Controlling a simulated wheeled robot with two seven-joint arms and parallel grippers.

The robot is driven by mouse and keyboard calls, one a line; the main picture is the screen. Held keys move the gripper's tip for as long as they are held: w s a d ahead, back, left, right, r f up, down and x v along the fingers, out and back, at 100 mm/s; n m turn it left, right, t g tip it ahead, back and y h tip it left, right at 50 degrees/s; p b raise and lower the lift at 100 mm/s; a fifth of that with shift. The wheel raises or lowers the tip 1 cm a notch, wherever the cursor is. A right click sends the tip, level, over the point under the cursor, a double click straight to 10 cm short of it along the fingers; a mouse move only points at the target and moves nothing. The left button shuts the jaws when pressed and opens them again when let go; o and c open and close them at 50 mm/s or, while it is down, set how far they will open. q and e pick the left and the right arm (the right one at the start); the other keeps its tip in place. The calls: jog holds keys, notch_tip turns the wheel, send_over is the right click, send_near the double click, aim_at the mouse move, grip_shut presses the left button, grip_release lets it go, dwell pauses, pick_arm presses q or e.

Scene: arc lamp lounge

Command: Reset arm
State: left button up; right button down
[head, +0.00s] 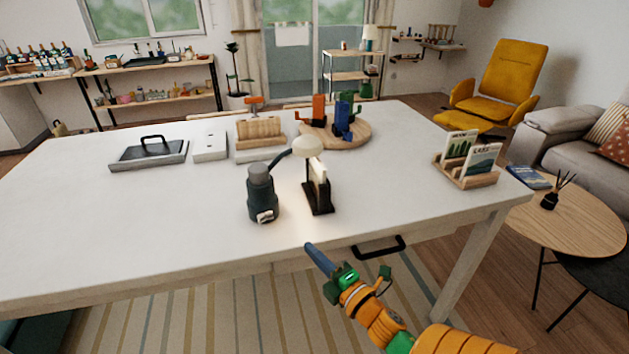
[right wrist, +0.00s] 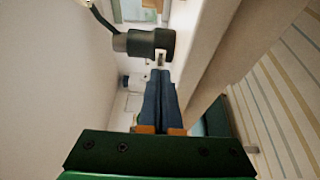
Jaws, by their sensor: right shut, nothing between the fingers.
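My right gripper (head: 321,260) comes in from the bottom right of the head view, on an orange and green arm. Its dark blue fingers are shut together with nothing between them. They point up and left at the front edge of the white table (head: 150,235), in front of the lamp. In the right wrist view the closed fingers (right wrist: 160,100) point toward the dark lamp base (right wrist: 150,43), with a gap between. My left gripper is not in the head view.
On the table stand a lamp with a dark base (head: 262,197), a black holder (head: 318,192), a wooden card rack (head: 466,174), a grey tray (head: 150,155) and a round wooden board (head: 345,136). A black drawer handle (head: 379,249) juts from the table front. The table's left front is clear.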

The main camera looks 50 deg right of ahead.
jog(key=s+a+f+m+g, duration=0.3)
jog(key=f, duration=0.6)
jog(key=s+a+f+m+g+y, duration=0.1)
jog(key=s+a+f+m+g, duration=0.15)
jog(key=f, duration=0.65)
jog(key=s+a+f+m+g, duration=0.2)
jog(key=s+f+m+g, duration=0.2)
jog(key=f, duration=0.5)
jog(key=s+a+f+m+g, duration=0.1)
jog(key=s+a+f+g, duration=0.1)
jog(key=s, duration=0.4)
jog(key=s+a+f+m+g+y, duration=0.1)
jog(key=s+a+f+m+g, duration=0.1)
jog(key=s+f, duration=0.3)
jog(key=s+a+f+m+g, duration=0.1)
jog(key=s+a+f+g, duration=0.2)
jog(key=s, duration=0.5)
jog(key=shift+s+a+f+y, duration=0.15)
jog(key=shift+a+f+y, duration=0.15)
jog(key=shift+f+y, duration=0.1)
